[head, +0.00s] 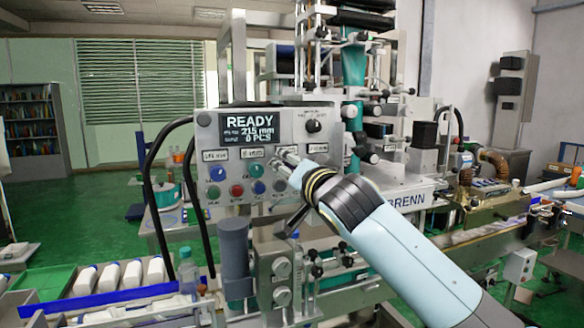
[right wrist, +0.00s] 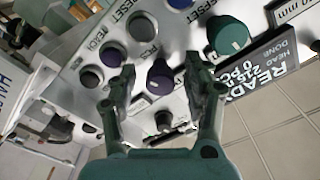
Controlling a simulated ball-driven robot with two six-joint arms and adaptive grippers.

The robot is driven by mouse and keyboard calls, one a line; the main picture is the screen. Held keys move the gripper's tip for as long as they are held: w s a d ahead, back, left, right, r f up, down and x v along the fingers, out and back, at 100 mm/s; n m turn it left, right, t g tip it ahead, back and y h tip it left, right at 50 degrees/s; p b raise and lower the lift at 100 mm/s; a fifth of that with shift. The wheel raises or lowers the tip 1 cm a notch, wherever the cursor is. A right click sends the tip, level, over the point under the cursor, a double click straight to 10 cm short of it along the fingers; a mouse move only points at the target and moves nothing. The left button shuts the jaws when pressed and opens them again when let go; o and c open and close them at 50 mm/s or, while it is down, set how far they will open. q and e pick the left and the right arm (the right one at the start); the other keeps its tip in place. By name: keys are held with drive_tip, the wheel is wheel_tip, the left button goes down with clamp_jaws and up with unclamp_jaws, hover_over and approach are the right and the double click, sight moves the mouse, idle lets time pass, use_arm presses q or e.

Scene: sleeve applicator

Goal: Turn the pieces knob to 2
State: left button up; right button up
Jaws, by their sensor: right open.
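The control panel (head: 207,130) faces me in the head view, its display (head: 250,130) reading READY, 215 mm and 0 PCS. A purple knob (right wrist: 160,77) with a white mark sits between the fingers of my right gripper (right wrist: 160,68) in the right wrist view. The fingers stand apart on either side of it; I cannot tell whether they touch it. Its label is too blurred to read surely. In the head view my right gripper (head: 284,160) is at the panel's right half and hides this knob. My left gripper is not in view.
A teal knob (right wrist: 229,34) is to the right of the purple one in the right wrist view. A blue knob (head: 218,173) and a red button (head: 236,190) are on the panel's left. A black selector (head: 313,126) is above my gripper. White bottles (head: 133,274) lie at lower left.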

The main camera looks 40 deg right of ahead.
drive_tip(key=shift+c, duration=0.4)
clamp_jaws()
